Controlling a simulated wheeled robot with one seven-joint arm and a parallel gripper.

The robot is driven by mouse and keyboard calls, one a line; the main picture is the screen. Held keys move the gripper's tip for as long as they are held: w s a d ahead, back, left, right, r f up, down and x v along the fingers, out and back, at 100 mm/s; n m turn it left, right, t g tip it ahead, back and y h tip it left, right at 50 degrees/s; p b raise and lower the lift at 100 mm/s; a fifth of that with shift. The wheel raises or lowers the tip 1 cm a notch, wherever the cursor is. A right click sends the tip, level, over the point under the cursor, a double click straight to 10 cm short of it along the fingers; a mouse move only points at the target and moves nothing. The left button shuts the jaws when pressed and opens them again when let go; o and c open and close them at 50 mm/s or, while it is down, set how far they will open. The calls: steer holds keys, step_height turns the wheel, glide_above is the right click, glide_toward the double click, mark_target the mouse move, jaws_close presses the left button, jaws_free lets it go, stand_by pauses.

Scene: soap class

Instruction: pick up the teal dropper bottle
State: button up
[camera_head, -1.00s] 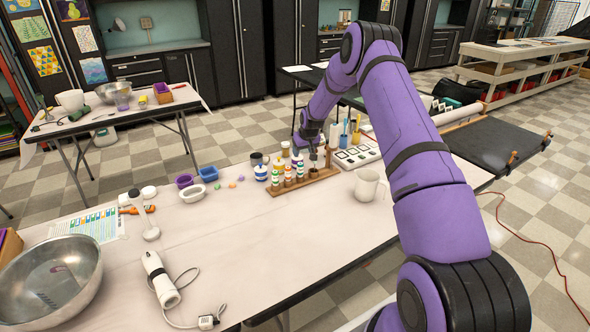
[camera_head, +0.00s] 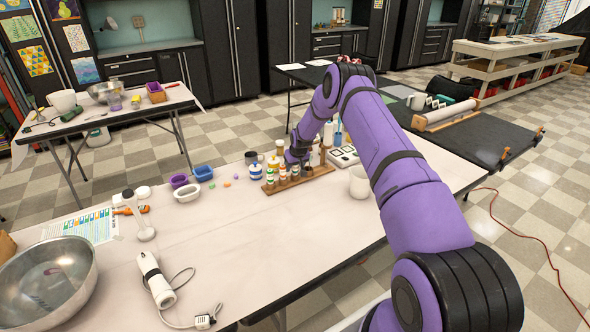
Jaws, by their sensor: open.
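A wooden rack (camera_head: 276,188) stands on the white table, with several small bottles (camera_head: 270,178) in a row in it. The bottles have coloured labels and are too small for me to tell which is the teal dropper bottle; it may be partly hidden. My gripper (camera_head: 293,160) is open, low over the back of the rack, close to the bottles. I cannot tell whether it touches any of them. Its fingertips are hard to make out.
More jars (camera_head: 255,171) stand just behind the rack's left end. Purple (camera_head: 179,181), blue and white (camera_head: 187,192) dishes lie to the left. A metal bowl (camera_head: 45,280) and corded white tool (camera_head: 153,280) are nearer. The front middle is clear.

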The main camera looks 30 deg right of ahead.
steer(key=shift+f, duration=0.2)
steer(key=c, duration=0.6)
steer(key=shift+r, duration=0.1)
